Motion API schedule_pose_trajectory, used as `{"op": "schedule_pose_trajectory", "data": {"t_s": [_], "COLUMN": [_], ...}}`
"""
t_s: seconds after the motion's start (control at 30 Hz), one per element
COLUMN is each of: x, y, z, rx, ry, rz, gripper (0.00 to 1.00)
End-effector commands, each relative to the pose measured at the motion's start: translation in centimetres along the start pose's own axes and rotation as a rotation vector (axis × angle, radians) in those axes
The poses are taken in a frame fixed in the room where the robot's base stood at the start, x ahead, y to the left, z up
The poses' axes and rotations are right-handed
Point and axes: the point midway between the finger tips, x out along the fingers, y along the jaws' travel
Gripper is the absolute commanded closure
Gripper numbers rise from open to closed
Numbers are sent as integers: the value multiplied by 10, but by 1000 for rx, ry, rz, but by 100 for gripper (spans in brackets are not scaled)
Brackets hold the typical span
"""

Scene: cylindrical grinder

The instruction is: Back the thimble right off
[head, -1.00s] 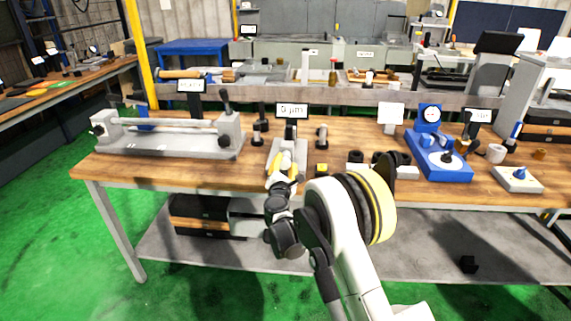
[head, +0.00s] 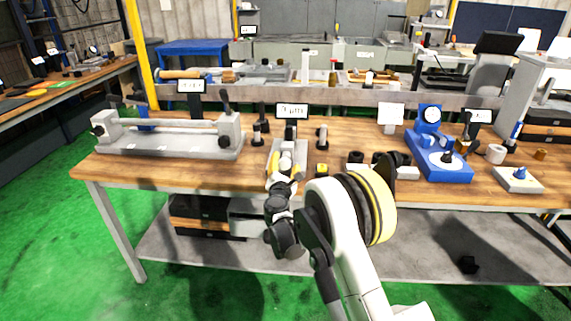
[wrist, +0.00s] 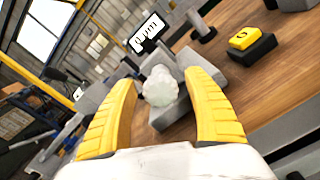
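The thimble (wrist: 160,87) is a pale, round, ridged knob in the middle of the wrist view, on a grey gauge stand (wrist: 172,114). My gripper (wrist: 162,77) has its two yellow fingers spread, one on each side of the thimble. A gap seems to show on both sides, so the thimble looks unheld. In the head view my gripper (head: 285,166) is over the front of the stand, and the thimble is small there. A display (head: 292,111) behind the stand shows a reading in µm; its digit is hard to read.
A black block with a yellow top (head: 321,170) sits just right of the stand, and dark posts (head: 321,137) stand near it. A long grey bench fixture (head: 170,138) is to the left. A blue gauge stand (head: 438,158) is farther right. Bare wood lies at the front left.

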Motion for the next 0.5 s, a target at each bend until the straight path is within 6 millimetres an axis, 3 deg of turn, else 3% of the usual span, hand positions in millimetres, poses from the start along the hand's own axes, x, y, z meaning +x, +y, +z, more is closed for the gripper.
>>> {"op": "schedule_pose_trajectory", "data": {"t_s": [0.27,0.5], "x": [-12,-64], "y": [1,1], "z": [-1,0], "rx": [1,0], "ry": [1,1], "rz": [1,2], "gripper": [39,39]}}
